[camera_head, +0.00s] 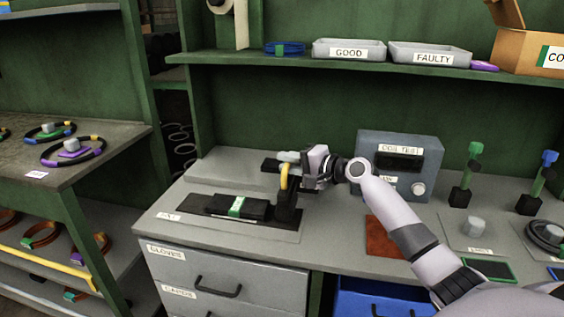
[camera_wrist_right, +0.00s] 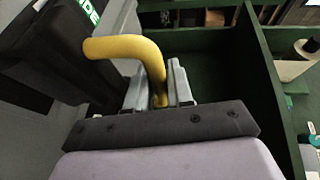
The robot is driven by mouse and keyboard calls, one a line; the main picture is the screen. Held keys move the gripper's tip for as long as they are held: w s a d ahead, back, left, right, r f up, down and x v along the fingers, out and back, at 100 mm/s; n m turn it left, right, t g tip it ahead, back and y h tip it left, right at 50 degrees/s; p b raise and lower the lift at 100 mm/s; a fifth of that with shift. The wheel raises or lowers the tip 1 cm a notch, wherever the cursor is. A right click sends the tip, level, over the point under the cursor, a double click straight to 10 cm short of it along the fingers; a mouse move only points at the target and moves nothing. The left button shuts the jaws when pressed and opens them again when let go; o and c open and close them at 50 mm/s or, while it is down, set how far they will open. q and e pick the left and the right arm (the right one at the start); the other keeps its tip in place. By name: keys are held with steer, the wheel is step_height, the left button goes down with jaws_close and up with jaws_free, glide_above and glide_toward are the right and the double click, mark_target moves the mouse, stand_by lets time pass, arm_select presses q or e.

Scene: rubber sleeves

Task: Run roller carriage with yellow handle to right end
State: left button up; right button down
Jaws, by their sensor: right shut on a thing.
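The roller carriage (camera_head: 287,207) is a dark upright block at the right end of a black bed (camera_head: 209,203) on the bench. A black sleeve with a green-and-white label (camera_head: 237,206) lies along the bed to the left of the carriage. The yellow handle (camera_head: 284,177) rises from the carriage top; in the right wrist view the bent yellow handle (camera_wrist_right: 125,48) runs down between my fingers. My right gripper (camera_head: 304,167) is shut on the handle, its fingers (camera_wrist_right: 159,88) on either side of it. My left gripper is in neither view.
A grey tester box (camera_head: 399,144) stands close behind my right arm. A rust-coloured mat (camera_head: 388,238) lies right of the bed. Green-topped and blue-topped stands (camera_head: 462,190) are at the right. A shelf with trays (camera_head: 349,49) hangs above.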

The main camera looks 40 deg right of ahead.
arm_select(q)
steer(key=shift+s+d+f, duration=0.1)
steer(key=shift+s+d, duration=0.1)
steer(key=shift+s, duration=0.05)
arm_select(e)
steer(key=shift+s+d+f, duration=0.1)
steer(key=shift+s+d, duration=0.6)
steer(key=shift+s, duration=0.15)
steer(key=c, duration=1.1)
jaws_free()
steer(key=shift+s+d, duration=0.1)
steer(key=shift+s, duration=0.1)
arm_select(q)
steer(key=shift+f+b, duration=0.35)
steer(key=shift+b, duration=0.1)
arm_select(e)
steer(key=v, duration=0.7)
steer(key=shift+s, duration=0.1)
